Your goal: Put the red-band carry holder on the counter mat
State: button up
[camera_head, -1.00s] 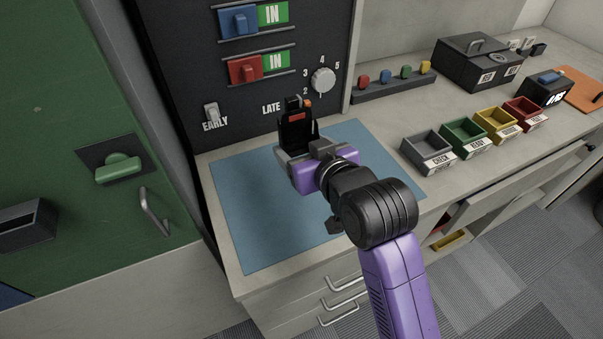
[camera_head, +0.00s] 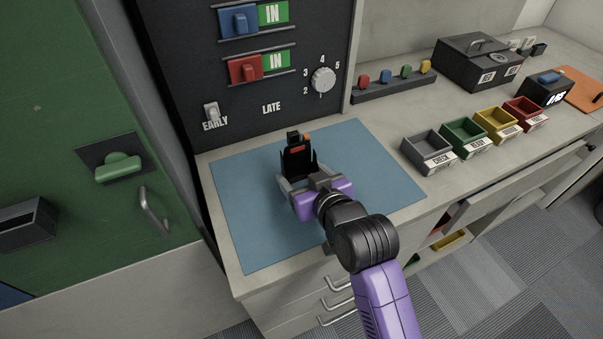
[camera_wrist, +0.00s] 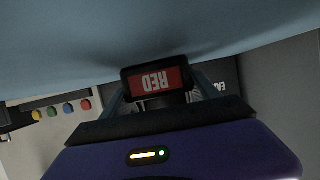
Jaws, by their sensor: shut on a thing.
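The red-band carry holder (camera_head: 297,160) is a black upright case with a red band and a small orange part on top. In the wrist view the holder (camera_wrist: 158,82) shows a red label reading RED. My gripper (camera_head: 299,183) is shut on it, with a finger on each side, over the counter mat (camera_head: 245,215). The mat is a blue sheet on the counter's left end. The holder's underside is hidden, so I cannot tell whether it touches the mat.
A dark panel (camera_head: 255,118) with switches and a knob (camera_head: 322,80) stands behind the mat. Small coloured trays, including a grey one (camera_head: 428,149), line the counter to the right. An open drawer (camera_head: 510,175) juts out at the front. Much of the mat is bare.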

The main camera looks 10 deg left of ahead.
jog(key=o, duration=1.4)
jog(key=shift+r, duration=0.1)
jog(key=v, duration=1.2)
jog(key=shift+b, duration=0.35)
jog(key=shift+d, duration=0.1)
